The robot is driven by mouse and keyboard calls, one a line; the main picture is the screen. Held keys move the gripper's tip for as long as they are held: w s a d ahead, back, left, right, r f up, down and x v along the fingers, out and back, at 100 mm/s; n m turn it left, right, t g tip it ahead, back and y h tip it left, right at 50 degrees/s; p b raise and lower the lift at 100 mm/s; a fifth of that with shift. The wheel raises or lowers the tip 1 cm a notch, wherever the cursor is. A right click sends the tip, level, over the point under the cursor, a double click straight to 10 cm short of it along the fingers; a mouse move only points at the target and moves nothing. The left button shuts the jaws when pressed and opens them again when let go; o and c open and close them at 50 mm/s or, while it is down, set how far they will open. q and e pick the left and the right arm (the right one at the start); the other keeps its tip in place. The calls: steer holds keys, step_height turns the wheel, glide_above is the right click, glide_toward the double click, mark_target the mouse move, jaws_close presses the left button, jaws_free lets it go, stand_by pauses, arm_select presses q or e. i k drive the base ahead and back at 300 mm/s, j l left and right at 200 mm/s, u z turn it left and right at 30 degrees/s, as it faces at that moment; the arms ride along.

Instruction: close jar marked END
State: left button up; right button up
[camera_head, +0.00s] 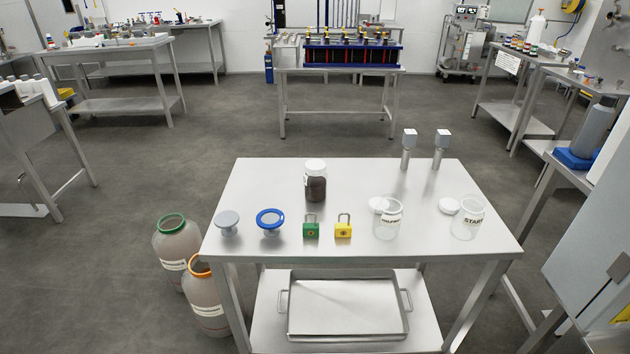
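Two clear glass jars stand open near the right front of the steel table (280,175). The right jar (466,231) has a label that looks like START. The middle jar (387,231) has a label too small to read surely; I cannot make out END on any jar. A white lid (447,206) lies beside the right jar, to its left. Another white lid (376,204) lies at the upper left of the middle jar, partly overlapped by it. A dark-filled jar (316,188) with a white cap stands further back. Neither of my grippers is in view.
A grey knob-shaped part (228,221), a blue ring-topped part (270,220), a green padlock (311,230) and a yellow padlock (343,231) stand along the front left. Two cube-topped posts (408,145) (441,145) stand at the back edge. A tray (345,307) is on the lower shelf.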

mark_target(315, 186)
steer(key=z, duration=0.2)
steer(key=j+z, duration=0.35)
steer(key=i+j+z, duration=0.1)
steer(key=j+z, duration=0.7)
steer(key=j, duration=0.45)
steer(key=k+j, duration=0.1)
steer(key=j, duration=0.4)
steer(key=k+j+z, duration=0.15)
steer(key=j, duration=0.4)
steer(key=i, duration=0.05)
